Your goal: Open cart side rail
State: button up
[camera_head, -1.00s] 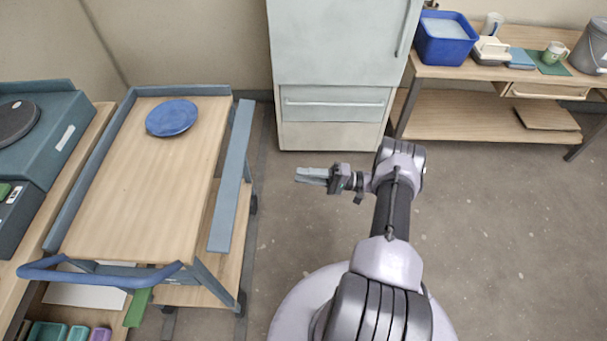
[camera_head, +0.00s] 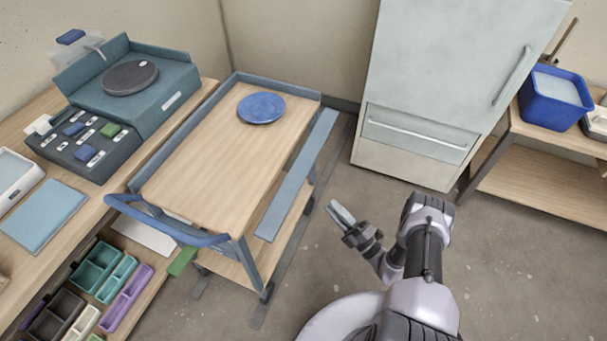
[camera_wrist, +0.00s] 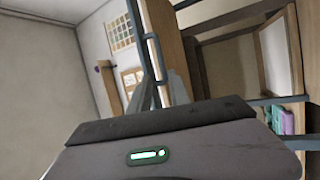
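The cart (camera_head: 205,165) stands at the centre-left in the head view, with a wooden top and grey-blue frame. Its right side rail (camera_head: 298,178) is a long flat grey-blue bar along the right edge, leaning outward with a gap between it and the top. The left and far rails stand up along the edges. My gripper (camera_head: 341,214) is in the air to the right of the cart, apart from the rail and holding nothing. In the wrist view, its two grey fingers (camera_wrist: 158,90) are apart, with a blue-grey bar of the cart (camera_wrist: 150,50) beyond them.
A blue plate (camera_head: 261,108) lies on the cart top at the far end. A blue handle (camera_head: 165,226) curves from the near end. A workbench (camera_head: 150,165) stands close on the left, a pale cabinet (camera_head: 440,80) behind. Floor (camera_head: 330,265) is clear between cart and arm.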

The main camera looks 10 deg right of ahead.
aim_at(302, 174)
jog(key=b+x, duration=0.3)
jog(key=x, duration=1.2)
jog(key=shift+w, duration=0.15)
jog(key=shift+c, duration=0.2)
grip_shut()
jog(key=shift+r, duration=0.15)
